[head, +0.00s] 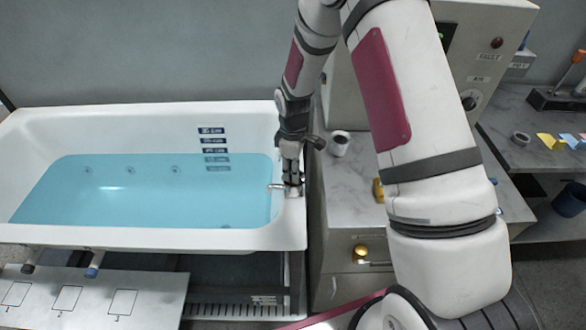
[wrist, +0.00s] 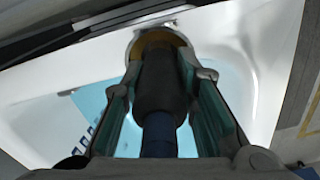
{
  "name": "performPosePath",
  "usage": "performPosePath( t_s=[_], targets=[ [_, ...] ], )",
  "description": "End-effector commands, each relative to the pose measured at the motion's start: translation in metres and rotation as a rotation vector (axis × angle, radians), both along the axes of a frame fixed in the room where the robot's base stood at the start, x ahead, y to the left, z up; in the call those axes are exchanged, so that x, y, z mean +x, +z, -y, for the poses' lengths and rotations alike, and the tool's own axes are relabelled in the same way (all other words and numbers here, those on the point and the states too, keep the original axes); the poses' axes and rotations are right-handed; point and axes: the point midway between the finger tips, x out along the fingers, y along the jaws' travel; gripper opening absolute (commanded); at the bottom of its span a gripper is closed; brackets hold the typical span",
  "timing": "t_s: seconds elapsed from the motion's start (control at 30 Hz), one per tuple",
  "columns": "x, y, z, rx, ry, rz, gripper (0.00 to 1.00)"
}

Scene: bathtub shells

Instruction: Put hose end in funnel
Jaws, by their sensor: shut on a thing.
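In the wrist view the hose end (wrist: 160,85) is a dark cylinder with a dark blue part (wrist: 158,140) nearer the camera. My gripper (wrist: 163,72) is shut on it, with a finger on each side. A round rim with an orange-brown inside, seemingly the funnel (wrist: 178,39), lies just beyond the cylinder's far end. The two overlap in this view; I cannot tell whether the end is inside. In the head view my gripper (head: 291,180) points down at the tub's right rim, beside a metal spout. The hose end and funnel are not clear there.
The white bathtub (head: 150,238) holds blue water (head: 140,195). Right of it, a marble-topped counter (head: 350,190) carries a white cup (head: 340,143) and a machine cabinet (head: 490,60). A numbered white panel (head: 90,300) lies at the lower left, beneath two short pipe ends.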

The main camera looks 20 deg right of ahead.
Motion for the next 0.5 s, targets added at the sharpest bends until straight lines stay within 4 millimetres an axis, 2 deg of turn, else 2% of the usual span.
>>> performPosePath(
  t_s=[0.03,0.1,0.13,0.5],
  targets=[
    [0.0000,-0.0018,0.0000,0.001,0.000,-0.001,0.29],
    [-0.0001,-0.0012,0.0000,0.001,0.000,-0.001,0.45],
    [-0.0001,-0.0012,0.0000,0.001,0.000,-0.001,0.47],
    [0.0001,0.0040,0.0000,0.000,0.000,0.001,0.47]
  ],
)
